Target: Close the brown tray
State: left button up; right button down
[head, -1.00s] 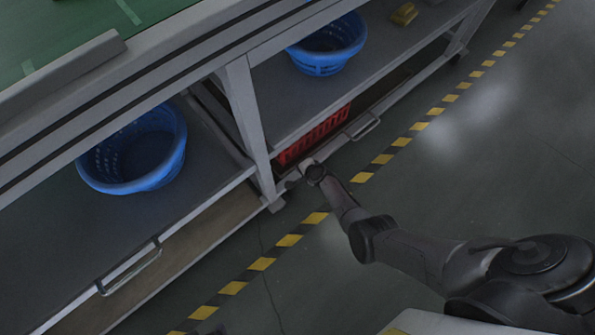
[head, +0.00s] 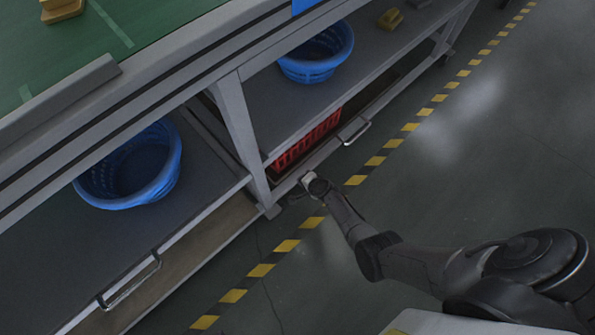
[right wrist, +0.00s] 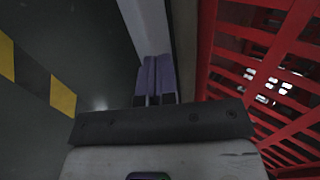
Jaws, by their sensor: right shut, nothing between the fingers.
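Under the right bay of the workbench, a low tray sticks out past the shelf edge, with a pale front panel and a metal handle (head: 356,131). A brownish strip of its inside (right wrist: 184,45) shows in the right wrist view, and a red crate (head: 306,145) stands in it. My right gripper (head: 306,179) is at the left end of the front panel. In the right wrist view its fingers (right wrist: 155,78) are shut and empty, close against the pale panel (right wrist: 147,25); I cannot tell if they touch. My left gripper is not in view.
Another handle (head: 130,282) is at the left bay, above a brown surface (head: 205,235). Blue baskets (head: 128,170) and (head: 316,55) stand on the shelf. A bench leg (head: 240,130) is beside my right gripper. The floor beyond the striped line (head: 355,180) is clear.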

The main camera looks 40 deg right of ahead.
pick_arm(q)
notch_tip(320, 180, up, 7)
jog(key=p, duration=0.6)
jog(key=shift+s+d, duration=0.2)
pick_arm(e)
jog(key=v, duration=0.9)
jog(key=shift+s+r, duration=0.15)
jog(key=shift+r, duration=0.15)
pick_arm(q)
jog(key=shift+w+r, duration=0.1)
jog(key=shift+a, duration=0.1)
pick_arm(e)
jog(key=shift+a, duration=0.1)
